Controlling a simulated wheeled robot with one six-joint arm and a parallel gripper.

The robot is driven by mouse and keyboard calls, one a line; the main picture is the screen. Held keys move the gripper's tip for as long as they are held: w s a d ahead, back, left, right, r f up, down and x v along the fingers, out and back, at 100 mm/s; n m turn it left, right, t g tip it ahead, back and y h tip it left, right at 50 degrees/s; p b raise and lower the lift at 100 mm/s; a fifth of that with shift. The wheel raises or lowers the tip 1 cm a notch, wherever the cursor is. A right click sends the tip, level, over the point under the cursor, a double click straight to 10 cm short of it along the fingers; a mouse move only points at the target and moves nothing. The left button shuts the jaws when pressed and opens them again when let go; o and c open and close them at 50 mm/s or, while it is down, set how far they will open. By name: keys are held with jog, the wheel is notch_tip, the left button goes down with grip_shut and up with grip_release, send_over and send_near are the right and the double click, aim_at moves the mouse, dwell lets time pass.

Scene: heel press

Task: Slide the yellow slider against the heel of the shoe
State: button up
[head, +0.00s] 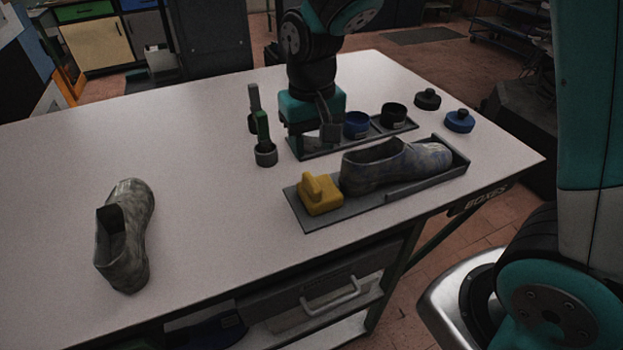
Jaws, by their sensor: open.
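The yellow slider (321,196), a block with a raised handle, sits at the left end of a grey tray (297,213). The grey-blue shoe (398,164) lies in the same tray, heel to the left and toe to the right. The slider is very close to the heel; I cannot tell whether they touch. My gripper (322,135) hangs behind the tray, above and to the left of the shoe's middle, apart from the slider. It is open and looks empty. Its fingers are partly lost against the dark tray behind.
A second grey tray (311,152) behind holds a blue cup (356,124) and a black cup (393,115). Two lids lie at the right. Another shoe (126,235) stands at the left; the table between is clear.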

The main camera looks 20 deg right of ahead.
aim_at(312, 181)
notch_tip(312, 181, down, 10)
jog(key=shift+r+p, duration=0.1)
jog(key=shift+p, duration=0.25)
grip_shut()
